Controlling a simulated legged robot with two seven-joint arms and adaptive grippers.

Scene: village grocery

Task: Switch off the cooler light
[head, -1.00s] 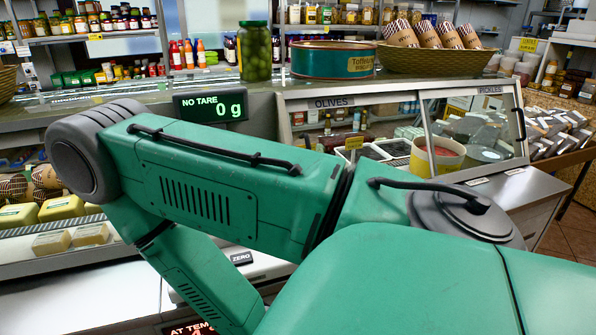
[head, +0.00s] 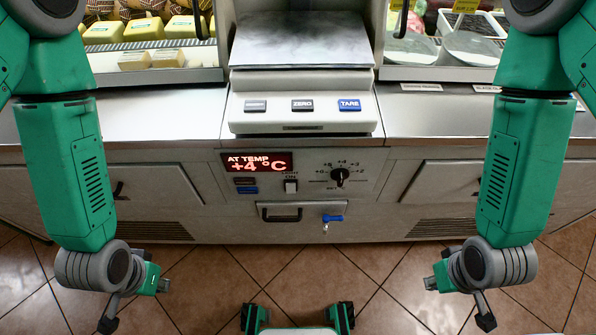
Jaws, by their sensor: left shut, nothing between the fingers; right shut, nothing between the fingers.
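The cooler's control panel (head: 310,175) is set in the counter front below the scale. Its light switch (head: 291,186) is a small white rocker under the words LIGHT ON, right of the blue and dark buttons. Whether the light itself glows, I cannot tell. My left gripper (head: 158,285) hangs low at the left, over the floor, apart from the panel and below switch height in the picture. My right gripper (head: 433,284) hangs low at the right in a mirrored pose, also apart from the panel. Both grippers are shut and empty. Nothing hides the switch.
A red display (head: 256,162) reads AT TEMP +4 °C. A dial (head: 340,175) is right of the switch. Below are a drawer handle (head: 281,214) and a blue-handled tap (head: 332,219). The scale (head: 302,113) stands above. The space between my arms is clear.

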